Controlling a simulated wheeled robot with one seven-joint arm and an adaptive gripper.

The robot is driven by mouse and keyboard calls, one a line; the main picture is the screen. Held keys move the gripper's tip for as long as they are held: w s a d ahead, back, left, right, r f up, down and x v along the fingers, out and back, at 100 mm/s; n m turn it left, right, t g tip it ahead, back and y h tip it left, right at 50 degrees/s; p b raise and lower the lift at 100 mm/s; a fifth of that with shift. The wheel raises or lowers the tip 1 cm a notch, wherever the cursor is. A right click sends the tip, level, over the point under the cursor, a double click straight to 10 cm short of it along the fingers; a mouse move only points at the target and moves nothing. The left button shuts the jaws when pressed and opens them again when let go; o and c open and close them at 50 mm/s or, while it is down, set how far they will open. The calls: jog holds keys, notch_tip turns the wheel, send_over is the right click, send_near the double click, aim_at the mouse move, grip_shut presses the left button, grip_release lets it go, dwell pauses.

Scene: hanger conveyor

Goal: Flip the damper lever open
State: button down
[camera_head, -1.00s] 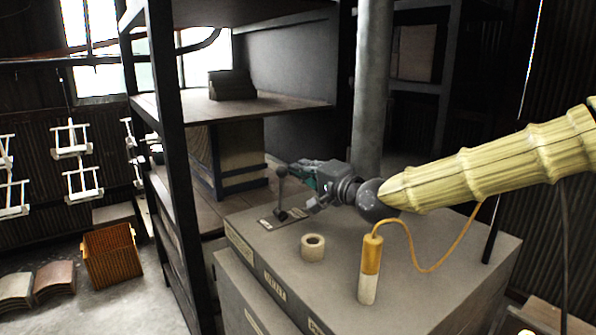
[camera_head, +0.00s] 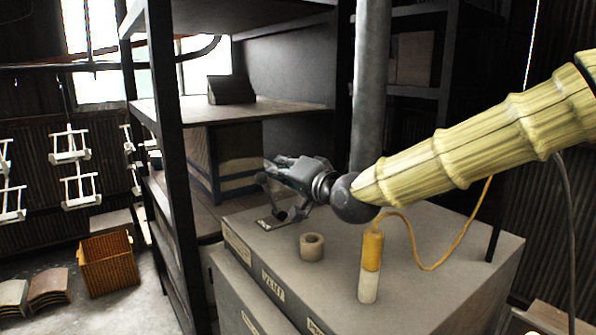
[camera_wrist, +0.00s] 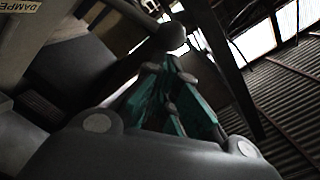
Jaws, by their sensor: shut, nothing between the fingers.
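The damper lever (camera_head: 269,194) stands on a small plate on top of the grey cabinet. In the head view it leans to the left, with its round knob at the upper end. My gripper (camera_head: 276,164) is shut and empty, just above and right of the knob; I cannot tell whether it touches the lever. In the wrist view the closed teal fingers (camera_wrist: 172,100) point toward the dark round knob (camera_wrist: 169,37), close beyond the tips. A partly cut-off label reading "DAMPE" (camera_wrist: 22,6) shows at the top left.
On the grey cabinet (camera_head: 420,255) a beige ring (camera_head: 312,246) and a yellow-and-white cylinder (camera_head: 370,265) with a yellow cord stand near the front. A grey pipe (camera_head: 371,90) rises behind my arm. Dark shelving (camera_head: 170,130) stands left, with an orange crate (camera_head: 108,262) on the floor.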

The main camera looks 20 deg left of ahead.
jog(key=shift+s+a, duration=0.1)
dwell(0.6)
jog(key=s+d+r, duration=0.1)
jog(key=s+d, duration=0.1)
jog(key=d, duration=0.3)
jog(key=s+d+r+b, duration=0.1)
jog(key=s+d, duration=0.1)
jog(key=d, duration=0.3)
jog(key=shift+d+r, duration=0.25)
jog(key=shift+d, duration=0.1)
